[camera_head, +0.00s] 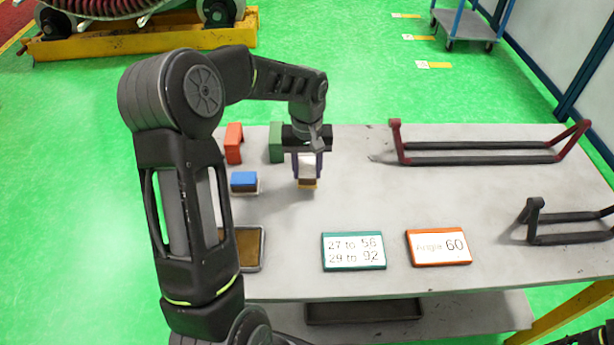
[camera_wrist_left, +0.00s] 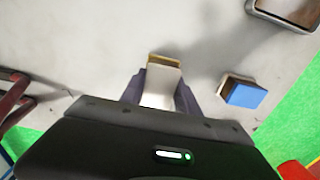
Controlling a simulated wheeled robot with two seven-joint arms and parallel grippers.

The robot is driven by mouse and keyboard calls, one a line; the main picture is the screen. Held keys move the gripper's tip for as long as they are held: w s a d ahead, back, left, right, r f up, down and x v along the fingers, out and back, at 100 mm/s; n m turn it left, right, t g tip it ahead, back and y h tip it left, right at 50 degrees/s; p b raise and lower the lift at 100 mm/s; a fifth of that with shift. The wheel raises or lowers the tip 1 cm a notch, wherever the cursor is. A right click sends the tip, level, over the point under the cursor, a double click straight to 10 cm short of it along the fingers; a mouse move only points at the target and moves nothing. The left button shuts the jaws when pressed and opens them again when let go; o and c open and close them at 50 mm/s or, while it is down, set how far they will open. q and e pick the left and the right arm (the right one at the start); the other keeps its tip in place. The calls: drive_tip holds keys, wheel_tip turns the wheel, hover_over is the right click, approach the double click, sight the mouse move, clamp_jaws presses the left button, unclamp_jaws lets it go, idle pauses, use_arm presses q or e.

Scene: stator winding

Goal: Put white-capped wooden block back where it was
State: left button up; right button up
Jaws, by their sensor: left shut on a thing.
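The white-capped wooden block (camera_head: 307,172) is between the fingers of my left gripper (camera_head: 308,168), at the back middle of the table. In the left wrist view the block's white face (camera_wrist_left: 160,88) fills the space between the two fingers of the gripper (camera_wrist_left: 161,92), with a wooden edge beyond it. The gripper is shut on the block. I cannot tell whether the block touches the table.
A blue-capped block (camera_head: 244,181) stands just left of the held block. Orange (camera_head: 234,143) and green (camera_head: 276,142) pieces stand behind it. A tray (camera_head: 262,250) lies front left, near two signs (camera_head: 353,251). The table centre is clear.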

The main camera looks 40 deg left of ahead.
sight(307, 178)
use_arm(q)
drive_tip(key=shift+f, duration=1.6)
drive_tip(key=shift+f, duration=0.15)
drive_tip(key=o, duration=1.2)
wheel_tip(307, 178, up, 12)
drive_tip(key=shift+r+b, duration=0.15)
drive_tip(key=shift+b, duration=0.15)
